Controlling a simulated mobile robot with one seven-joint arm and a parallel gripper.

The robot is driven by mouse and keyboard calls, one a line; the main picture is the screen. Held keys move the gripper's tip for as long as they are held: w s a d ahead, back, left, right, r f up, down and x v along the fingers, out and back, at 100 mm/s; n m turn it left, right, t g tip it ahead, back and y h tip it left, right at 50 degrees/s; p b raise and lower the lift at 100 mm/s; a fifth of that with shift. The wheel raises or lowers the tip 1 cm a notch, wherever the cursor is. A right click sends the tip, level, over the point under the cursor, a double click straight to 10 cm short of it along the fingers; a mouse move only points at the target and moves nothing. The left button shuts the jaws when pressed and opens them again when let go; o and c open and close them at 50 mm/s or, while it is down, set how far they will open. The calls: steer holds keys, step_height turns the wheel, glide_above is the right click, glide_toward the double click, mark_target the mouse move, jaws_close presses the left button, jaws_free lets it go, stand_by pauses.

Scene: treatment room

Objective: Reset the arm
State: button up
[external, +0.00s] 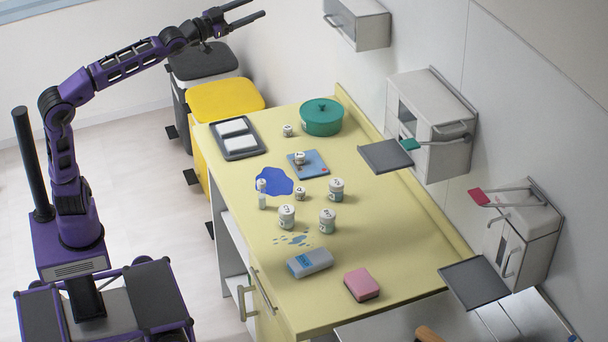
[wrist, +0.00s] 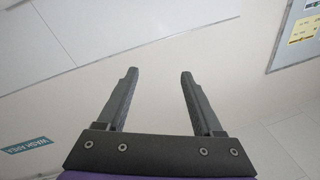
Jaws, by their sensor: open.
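My gripper (external: 250,12) is raised high at the top of the external view, above the bins and well clear of the counter. Its two fingers point to the right and up. In the wrist view my gripper (wrist: 156,95) has its fingers apart, with nothing between them.
Below stand a dark bin (external: 203,60) and a yellow-lidded bin (external: 225,98). The yellow counter (external: 250,295) holds several small jars, a green pot (external: 321,117), a tray (external: 256,150), a blue spill (external: 276,181) and a pink sponge (external: 362,284). Wall dispensers (external: 432,120) line the right.

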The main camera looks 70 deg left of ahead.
steer(key=s+f+n+g+p, duration=0.2)
steer(key=s+f+g, duration=0.6)
steer(key=s+f, duration=1.1)
step_height(320, 180, down, 3)
steer(key=shift+s+r+n+p, duration=0.1)
steer(key=shift+s+n+p, duration=0.3)
steer(key=shift+p, duration=0.5)
steer(key=shift+o, duration=0.6)
steer(key=s+f+g+h+p, duration=0.1)
steer(key=s+f+g+h, duration=0.2)
steer(key=s+f, duration=1)
steer(key=g, duration=0.3)
steer(key=shift+s+a+f+m+p, duration=0.3)
steer(key=shift+a+f, duration=0.05)
